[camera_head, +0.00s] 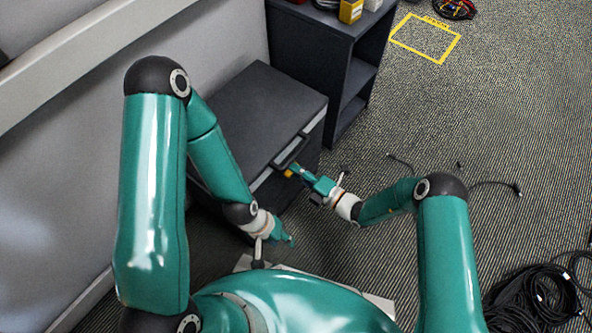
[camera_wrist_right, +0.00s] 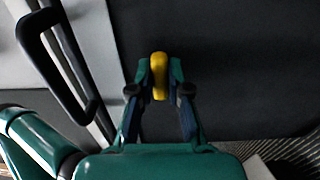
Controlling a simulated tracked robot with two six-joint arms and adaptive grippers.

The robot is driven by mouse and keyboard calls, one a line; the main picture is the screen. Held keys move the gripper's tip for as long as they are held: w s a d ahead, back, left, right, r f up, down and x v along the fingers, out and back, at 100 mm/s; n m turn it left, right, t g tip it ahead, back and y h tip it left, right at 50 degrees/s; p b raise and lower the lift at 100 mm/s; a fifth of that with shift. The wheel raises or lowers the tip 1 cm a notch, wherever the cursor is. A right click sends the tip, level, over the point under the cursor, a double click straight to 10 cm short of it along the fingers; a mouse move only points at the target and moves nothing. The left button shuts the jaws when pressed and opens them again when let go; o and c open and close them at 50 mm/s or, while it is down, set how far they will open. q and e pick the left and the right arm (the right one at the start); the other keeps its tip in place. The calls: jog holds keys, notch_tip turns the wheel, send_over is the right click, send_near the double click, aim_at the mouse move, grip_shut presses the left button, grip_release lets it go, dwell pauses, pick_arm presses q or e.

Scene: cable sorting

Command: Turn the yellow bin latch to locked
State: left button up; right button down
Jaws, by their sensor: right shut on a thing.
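The dark grey bin (camera_head: 255,105) stands against the wall, with a black handle (camera_head: 289,152) on its front edge. The yellow latch (camera_head: 288,173) is on the bin's front below the handle. In the right wrist view the latch (camera_wrist_right: 158,70) is a short yellow bar, lengthwise up the picture, between the fingertips. My right gripper (camera_head: 294,170) is shut on it; the fingers (camera_wrist_right: 159,82) hide its sides. My left gripper (camera_head: 287,240) hangs low in front of the bin, apart from it; its fingers are too small to read.
A dark shelf unit (camera_head: 318,50) stands behind the bin, with a yellow box (camera_head: 351,11) on top. A yellow floor outline (camera_head: 441,61) lies at the upper right. Black cables (camera_head: 535,298) lie coiled at the lower right. The carpet between is mostly clear.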

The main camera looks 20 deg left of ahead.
jog(key=shift+w+d+f, duration=0.1)
jog(key=shift+w+d, duration=0.05)
jog(key=shift+w, duration=0.1)
jog(key=c, duration=1.2)
grip_release()
jog(key=shift+o, duration=0.4)
jog(key=shift+s, duration=0.1)
jog(key=v, duration=1.1)
jog(key=shift+s+d, duration=0.15)
jog(key=shift+d, duration=0.25)
